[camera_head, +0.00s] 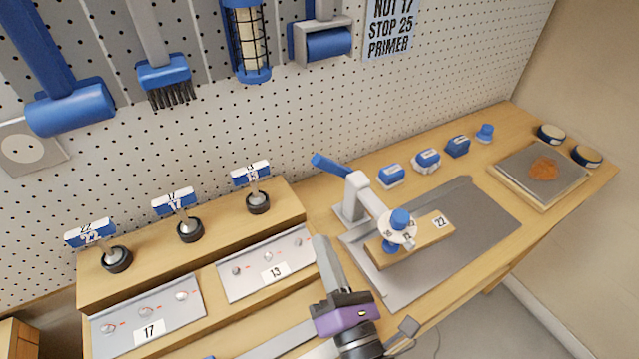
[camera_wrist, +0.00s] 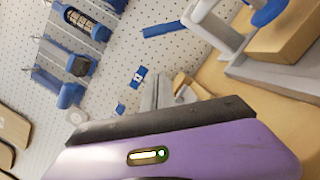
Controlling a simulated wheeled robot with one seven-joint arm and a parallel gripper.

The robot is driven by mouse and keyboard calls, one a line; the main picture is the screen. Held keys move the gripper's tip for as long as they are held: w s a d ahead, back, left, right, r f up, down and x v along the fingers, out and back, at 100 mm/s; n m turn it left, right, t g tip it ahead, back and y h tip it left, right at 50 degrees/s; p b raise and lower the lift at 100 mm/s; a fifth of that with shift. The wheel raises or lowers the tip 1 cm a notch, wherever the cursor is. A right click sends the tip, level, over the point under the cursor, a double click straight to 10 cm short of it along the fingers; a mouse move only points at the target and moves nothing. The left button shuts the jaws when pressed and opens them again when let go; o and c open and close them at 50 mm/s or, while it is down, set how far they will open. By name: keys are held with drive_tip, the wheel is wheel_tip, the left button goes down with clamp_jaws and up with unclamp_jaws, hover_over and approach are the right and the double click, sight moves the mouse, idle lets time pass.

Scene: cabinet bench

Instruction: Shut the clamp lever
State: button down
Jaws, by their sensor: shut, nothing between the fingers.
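The clamp (camera_head: 354,198) is a grey post on a grey plate, with a blue-handled lever (camera_head: 331,166) tilted up to the left, away from the block. Its arm carries a blue knob (camera_head: 400,217) and a white disc over a wooden block (camera_head: 437,228) marked 22. In the wrist view the blue lever handle (camera_wrist: 163,29) shows at top centre and the grey clamp body (camera_wrist: 222,30) at the upper right. My gripper (camera_head: 322,242) is shut and empty, in front of the clamp and below the lever, apart from the handle. Its fingers also show in the wrist view (camera_wrist: 158,88).
A wooden step with several dials and labelled panels (camera_head: 270,272) stands to the left. Several small blue-and-white items (camera_head: 427,160) line the bench behind the plate. A tray (camera_head: 515,175) with an orange-brown heap sits at right. A pegboard with hanging tools (camera_head: 200,130) rises behind.

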sight(334, 168)
drive_tip(key=p+x, duration=0.2)
drive_tip(key=x, duration=0.8)
drive_tip(key=shift+w+r, duration=0.2)
drive_tip(key=shift+r, duration=0.05)
drive_tip(key=shift+w+d+r+p, duration=0.3)
drive_tip(key=shift+d+r+p, duration=0.3)
drive_tip(key=shift+p, duration=0.55)
drive_tip(key=shift+w+d+r+p, duration=0.3)
drive_tip(key=shift+d+r+p, duration=0.3)
drive_tip(key=shift+p, duration=0.55)
drive_tip(key=shift+a+r, duration=0.1)
